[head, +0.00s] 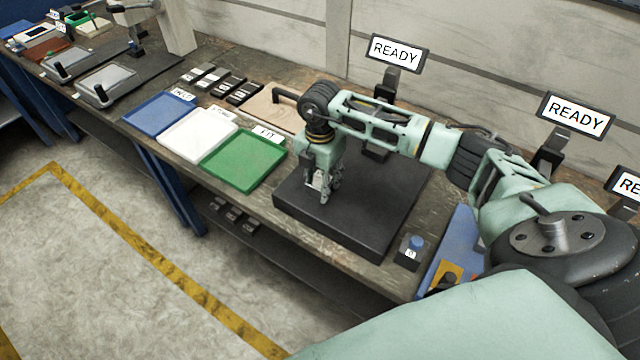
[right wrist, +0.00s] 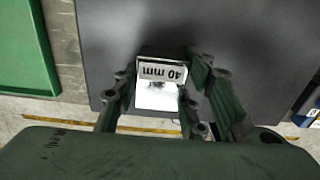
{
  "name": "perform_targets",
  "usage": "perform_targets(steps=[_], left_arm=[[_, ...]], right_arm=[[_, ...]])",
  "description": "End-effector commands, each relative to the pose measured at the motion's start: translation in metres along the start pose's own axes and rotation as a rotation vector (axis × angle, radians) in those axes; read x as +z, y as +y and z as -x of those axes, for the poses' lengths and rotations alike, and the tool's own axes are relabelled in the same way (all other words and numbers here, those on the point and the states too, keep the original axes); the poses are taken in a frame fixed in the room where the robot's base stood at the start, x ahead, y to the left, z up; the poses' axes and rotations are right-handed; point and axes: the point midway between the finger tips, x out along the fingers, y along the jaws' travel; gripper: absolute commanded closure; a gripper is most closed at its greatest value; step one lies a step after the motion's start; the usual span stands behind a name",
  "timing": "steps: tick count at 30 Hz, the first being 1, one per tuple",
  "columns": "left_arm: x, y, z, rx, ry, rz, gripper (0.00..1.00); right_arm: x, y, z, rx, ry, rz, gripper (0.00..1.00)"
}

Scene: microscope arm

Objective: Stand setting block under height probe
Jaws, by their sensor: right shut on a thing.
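The setting block (right wrist: 157,97) is a small bright block whose label reads 40 mm, upside down in the right wrist view. My right gripper (right wrist: 160,100) has its fingers on both sides of it and is shut on it. In the head view my right gripper (head: 324,192) points down over the front left part of a dark plate (head: 290,203), with a little of the pale block between its fingers. I cannot tell whether the block touches the plate. A stand with a READY display (head: 397,52) rises behind the plate; my arm hides its lower part, and the probe tip cannot be made out. My left gripper is not in view.
Blue (head: 158,113), white (head: 197,134) and green (head: 243,160) trays lie left of the plate. Several dark blocks (head: 245,92) lie behind them. A small block with a blue knob (head: 411,250) stands at the bench's front right. The plate's middle looks bare.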

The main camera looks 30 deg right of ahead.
Motion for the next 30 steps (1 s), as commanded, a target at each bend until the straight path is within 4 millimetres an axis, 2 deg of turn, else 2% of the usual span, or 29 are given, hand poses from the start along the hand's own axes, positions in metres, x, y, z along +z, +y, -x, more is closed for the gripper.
perform_targets(steps=[12,17,23,30], left_arm=[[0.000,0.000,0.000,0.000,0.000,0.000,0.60],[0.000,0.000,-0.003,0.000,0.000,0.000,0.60],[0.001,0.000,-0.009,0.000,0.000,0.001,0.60],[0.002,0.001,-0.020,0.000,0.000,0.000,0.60]], right_arm=[[0.001,0.002,0.004,0.006,-0.001,-0.001,1.00],[0.001,0.002,0.011,0.007,-0.002,-0.001,1.00],[0.001,0.002,0.034,0.009,-0.003,0.000,1.00],[0.001,0.002,0.077,0.010,-0.003,0.000,1.00]])
